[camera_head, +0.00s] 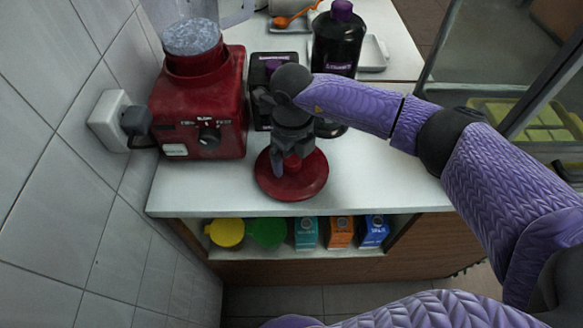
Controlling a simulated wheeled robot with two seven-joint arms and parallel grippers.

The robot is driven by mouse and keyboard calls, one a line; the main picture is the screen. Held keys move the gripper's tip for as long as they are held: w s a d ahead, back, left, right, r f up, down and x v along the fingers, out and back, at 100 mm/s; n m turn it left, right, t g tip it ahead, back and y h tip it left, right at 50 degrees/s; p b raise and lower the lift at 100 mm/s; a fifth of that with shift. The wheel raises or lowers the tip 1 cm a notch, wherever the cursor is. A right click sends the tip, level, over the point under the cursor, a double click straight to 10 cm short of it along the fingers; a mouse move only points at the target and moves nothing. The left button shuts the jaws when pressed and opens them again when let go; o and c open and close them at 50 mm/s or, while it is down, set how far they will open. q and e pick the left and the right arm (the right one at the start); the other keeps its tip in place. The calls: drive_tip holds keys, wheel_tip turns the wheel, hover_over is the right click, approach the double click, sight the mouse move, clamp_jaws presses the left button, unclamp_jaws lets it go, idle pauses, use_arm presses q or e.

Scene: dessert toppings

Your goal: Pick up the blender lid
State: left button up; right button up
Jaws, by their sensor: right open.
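The blender lid, a red disc with a raised knob (291,181), lies on the white counter near its front edge. My right gripper (291,158) points down over the lid, with its open fingers around the knob. Whether the fingers touch the knob cannot be told. The gripper hides the back part of the lid. The red blender base (180,115) stands to the left, with a grey, textured round top (192,38). My left gripper is not in view.
A dark bottle with a purple cap (338,45) and a dark box (268,68) stand behind my right gripper. Grey dishes and an orange spoon (290,18) are farther back. Cartons and tubs (268,232) fill the shelf below. The counter is clear right of the lid.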

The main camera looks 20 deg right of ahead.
clamp_jaws()
idle(0.4)
